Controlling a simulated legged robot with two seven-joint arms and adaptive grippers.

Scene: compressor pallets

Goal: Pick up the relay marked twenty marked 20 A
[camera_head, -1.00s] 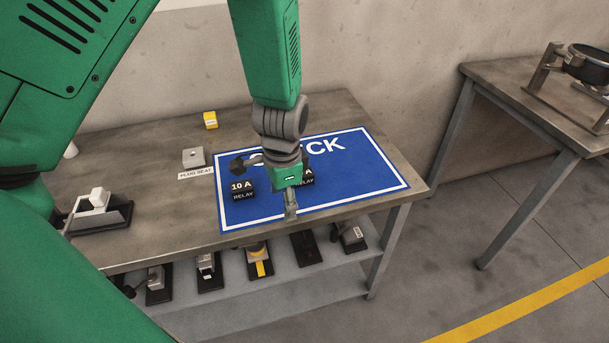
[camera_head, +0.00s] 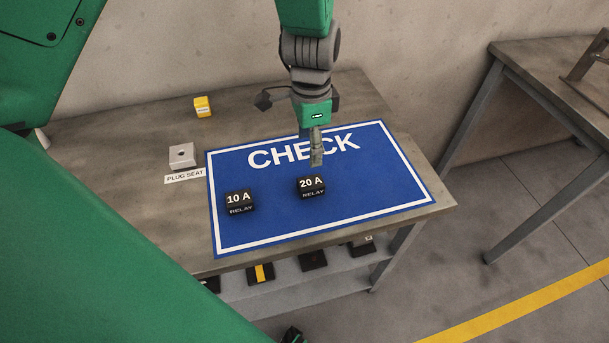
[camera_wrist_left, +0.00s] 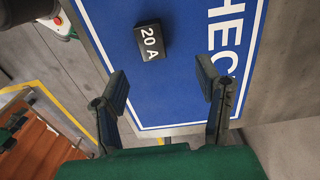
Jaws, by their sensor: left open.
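The 20 A relay (camera_head: 312,188) is a small black block with white lettering, lying on the blue CHECK mat (camera_head: 270,225). It also shows in the left wrist view (camera_wrist_left: 152,42), beyond the fingertips and between their lines. A similar 10 A relay (camera_head: 239,202) lies to its left on the mat. My left gripper (camera_head: 316,160) is above the mat, just behind the 20 A relay in the head view. In the left wrist view its two fingers (camera_wrist_left: 162,82) are apart with nothing between them.
A grey plug seat (camera_head: 182,156) and a yellow block (camera_head: 203,107) stand left of the mat on the table (camera_head: 120,150). Several dark items sit on the shelf below. A second table (camera_head: 550,70) stands at right. The mat's right part is clear.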

